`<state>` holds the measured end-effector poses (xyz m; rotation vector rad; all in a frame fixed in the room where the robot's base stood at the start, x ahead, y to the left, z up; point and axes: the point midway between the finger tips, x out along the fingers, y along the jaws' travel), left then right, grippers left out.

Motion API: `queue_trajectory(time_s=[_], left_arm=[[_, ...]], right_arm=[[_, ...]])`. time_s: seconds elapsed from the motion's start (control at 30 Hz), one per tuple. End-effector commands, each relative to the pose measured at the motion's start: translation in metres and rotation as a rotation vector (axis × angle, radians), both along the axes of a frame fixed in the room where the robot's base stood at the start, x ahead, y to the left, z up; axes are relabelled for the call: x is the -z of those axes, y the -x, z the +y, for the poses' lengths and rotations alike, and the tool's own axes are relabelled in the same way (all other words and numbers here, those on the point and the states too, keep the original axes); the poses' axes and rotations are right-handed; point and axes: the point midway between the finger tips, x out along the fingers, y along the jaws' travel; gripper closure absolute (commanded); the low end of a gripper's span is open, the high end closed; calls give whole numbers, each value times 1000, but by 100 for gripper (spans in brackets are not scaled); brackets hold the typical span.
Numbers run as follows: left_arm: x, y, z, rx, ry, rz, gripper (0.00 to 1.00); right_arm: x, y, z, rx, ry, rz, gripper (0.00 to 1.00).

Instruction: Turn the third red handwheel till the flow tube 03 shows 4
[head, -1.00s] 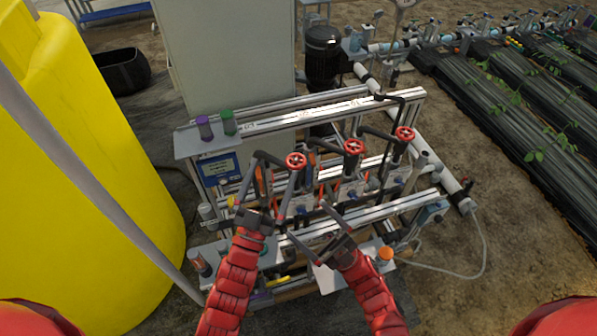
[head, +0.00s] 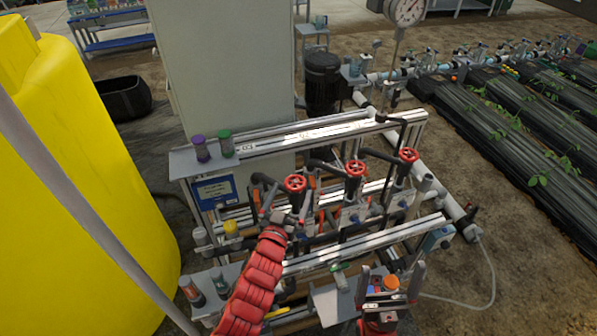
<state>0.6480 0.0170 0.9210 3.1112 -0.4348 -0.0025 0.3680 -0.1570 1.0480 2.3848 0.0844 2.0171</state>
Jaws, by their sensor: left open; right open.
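Three red handwheels stand in a row on the skid: a left one (head: 295,183), a middle one (head: 355,168) and a right one (head: 409,155). Small dark marks on the rear rail (head: 290,137) look like numbers; the leftmost seems to read 03. The flow tubes and their readings cannot be made out. My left gripper (head: 284,203) is open, just in front of and below the left handwheel; contact cannot be told. My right gripper (head: 391,272) is open and points upward at the skid's front right, with an orange-capped thing (head: 391,283) showing between its fingers.
A yellow tank (head: 70,200) stands close on the left, with a grey pole before it. A purple-capped bottle (head: 199,147) and a green-capped one (head: 226,143) stand on the back left shelf. A grey cabinet (head: 220,70) rises behind.

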Motion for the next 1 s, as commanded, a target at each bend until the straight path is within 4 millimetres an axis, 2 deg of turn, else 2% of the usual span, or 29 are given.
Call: queue_trajectory(time_s=[0.03, 0.2, 0.4, 0.6, 0.87, 1.0], left_arm=[[-3, -11, -3, -1, -1, 0, 0], [-4, -41, -12, 0, 2, -2, 0], [-2, -65, -19, 0, 1, -4, 0], [0, -74, -21, 0, -1, 0, 0], [0, -75, -21, 1, -1, -1, 0], [0, -75, -21, 1, -1, -1, 23]], right_arm=[[-5, 0, 0, 0, 0, 0, 0], [-11, 0, 0, -1, 1, 0, 0], [-15, 0, 0, -1, 1, 0, 0], [-16, 0, 0, -1, 1, 0, 0], [-16, 0, 0, -1, 1, 0, 0], [-16, 0, 0, -1, 1, 0, 0]])
